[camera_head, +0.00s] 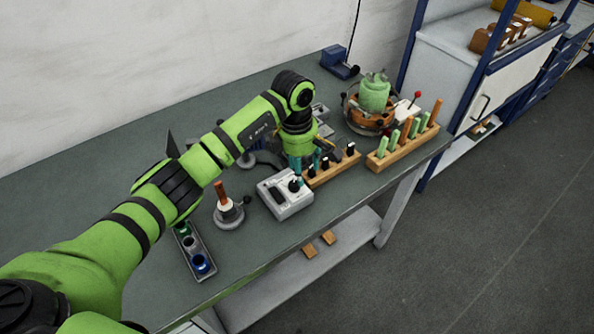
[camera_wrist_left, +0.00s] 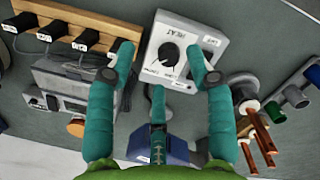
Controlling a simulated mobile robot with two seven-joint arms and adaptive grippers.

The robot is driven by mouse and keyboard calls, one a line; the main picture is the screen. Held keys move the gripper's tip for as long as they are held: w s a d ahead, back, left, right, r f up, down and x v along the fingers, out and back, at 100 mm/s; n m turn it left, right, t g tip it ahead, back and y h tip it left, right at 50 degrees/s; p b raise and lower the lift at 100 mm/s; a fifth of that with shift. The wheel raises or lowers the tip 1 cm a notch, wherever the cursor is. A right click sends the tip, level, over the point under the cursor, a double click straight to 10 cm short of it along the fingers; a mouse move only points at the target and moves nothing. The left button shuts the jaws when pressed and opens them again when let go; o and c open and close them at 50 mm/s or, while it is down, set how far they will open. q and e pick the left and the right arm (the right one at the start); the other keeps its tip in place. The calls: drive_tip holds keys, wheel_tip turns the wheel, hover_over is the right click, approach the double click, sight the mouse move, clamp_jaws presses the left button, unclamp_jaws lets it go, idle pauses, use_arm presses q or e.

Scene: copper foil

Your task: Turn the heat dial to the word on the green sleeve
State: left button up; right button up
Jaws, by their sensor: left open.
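The heat dial is a black knob (camera_wrist_left: 168,54) on a white box (camera_head: 287,206) on the bench. The box face (camera_wrist_left: 186,36) carries the word HEAT and small white labels, which I cannot read surely. My left gripper (camera_head: 298,168) hangs over the box with its teal fingers pointing down. In the left wrist view the fingers (camera_wrist_left: 160,76) are spread, with the knob seen between them and nothing held. Contact with the knob cannot be told. A green sleeve-like piece (camera_head: 182,228) sits in a narrow tray beside grey and blue ones; no word on it is readable. My right gripper is not seen.
A wooden rack with black-handled pieces (camera_wrist_left: 90,37) stands close beside the box. A round stand with a copper-coloured rod (camera_head: 222,193) is on its other side. A rack of green and brown handles (camera_head: 377,160) and a green vessel (camera_head: 374,94) stand farther right.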

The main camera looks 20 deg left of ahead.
sight(294, 184)
use_arm(q)
drive_tip(key=shift+a+r+y, duration=0.25)
drive_tip(key=shift+a+y, duration=0.15)
drive_tip(key=shift+a, duration=0.5)
drive_tip(key=shift+a+f, duration=0.15)
drive_tip(key=shift+a, duration=0.05)
wheel_tip(294, 184, down, 6)
drive_tip(key=p, duration=0.2)
drive_tip(key=shift+s+p, duration=0.1)
drive_tip(key=shift+p, duration=0.2)
drive_tip(key=shift+f, duration=0.2)
clamp_jaws()
